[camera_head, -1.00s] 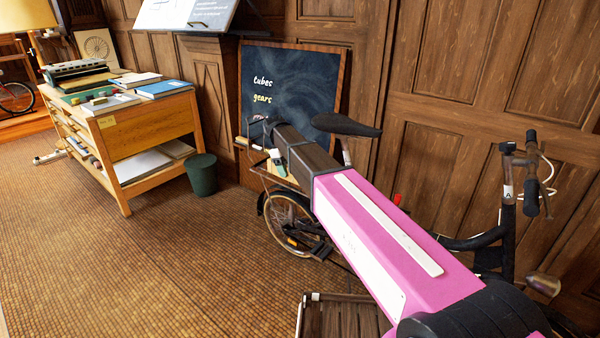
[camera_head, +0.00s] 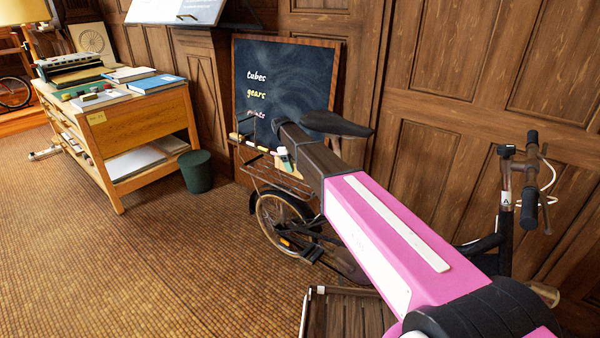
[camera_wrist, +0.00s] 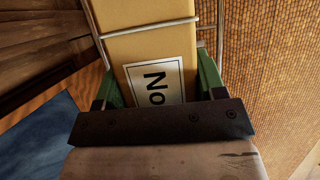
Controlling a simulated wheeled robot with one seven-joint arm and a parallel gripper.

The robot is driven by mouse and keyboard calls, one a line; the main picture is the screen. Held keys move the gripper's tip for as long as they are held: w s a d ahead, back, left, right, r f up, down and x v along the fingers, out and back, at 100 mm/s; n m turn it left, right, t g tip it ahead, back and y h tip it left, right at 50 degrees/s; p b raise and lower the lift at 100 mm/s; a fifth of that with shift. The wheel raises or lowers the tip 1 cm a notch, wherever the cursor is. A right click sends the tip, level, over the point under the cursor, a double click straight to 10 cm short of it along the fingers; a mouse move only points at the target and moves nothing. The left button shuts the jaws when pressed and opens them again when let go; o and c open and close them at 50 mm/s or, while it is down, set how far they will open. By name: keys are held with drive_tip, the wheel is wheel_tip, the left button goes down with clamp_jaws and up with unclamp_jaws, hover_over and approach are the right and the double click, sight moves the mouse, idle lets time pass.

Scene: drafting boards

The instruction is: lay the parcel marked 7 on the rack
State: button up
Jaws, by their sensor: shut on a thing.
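My gripper (camera_wrist: 158,88) has green fingers and is shut on a tan parcel (camera_wrist: 147,15). Its white label reads "No" in the wrist view; any number is hidden by my gripper's dark edge. The rack (camera_head: 272,181) is a thin metal frame behind the saddle of the bicycle in the head view. My gripper and the parcel are at the rack, partly hidden by my arm. In the wrist view a metal bar (camera_wrist: 120,32) crosses in front of the parcel. I cannot tell whether the parcel touches the rack.
A black saddle (camera_head: 337,124) stands close to my arm. A chalkboard (camera_head: 300,80) leans on the panelled wall behind. A wooden desk (camera_head: 140,125) and a dark green bin (camera_head: 197,172) are at left. A slatted crate (camera_head: 345,312) is below my arm. The left floor is clear.

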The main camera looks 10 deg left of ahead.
drive_tip(key=shift+w+f, duration=0.45)
drive_tip(key=shift+d+f, duration=0.1)
drive_tip(key=shift+f, duration=1.7)
drive_tip(key=shift+f, duration=0.1)
drive_tip(key=o, duration=1.3)
drive_tip(key=shift+s, duration=0.1)
drive_tip(key=shift+r, duration=0.35)
drive_tip(key=shift+w+a+r, duration=0.35)
drive_tip(key=shift+a+r, duration=0.15)
drive_tip(key=shift+r, duration=0.1)
drive_tip(key=shift+w+a+r, duration=0.35)
drive_tip(key=shift+a+r, duration=0.15)
drive_tip(key=shift+r, duration=0.1)
drive_tip(key=w+a, duration=0.1)
drive_tip(key=a, duration=0.2)
drive_tip(key=w+a, duration=0.2)
drive_tip(key=a, duration=0.1)
drive_tip(key=w+a, duration=0.2)
drive_tip(key=a, duration=0.1)
drive_tip(key=shift+w+a, duration=0.15)
drive_tip(key=shift+w, duration=0.1)
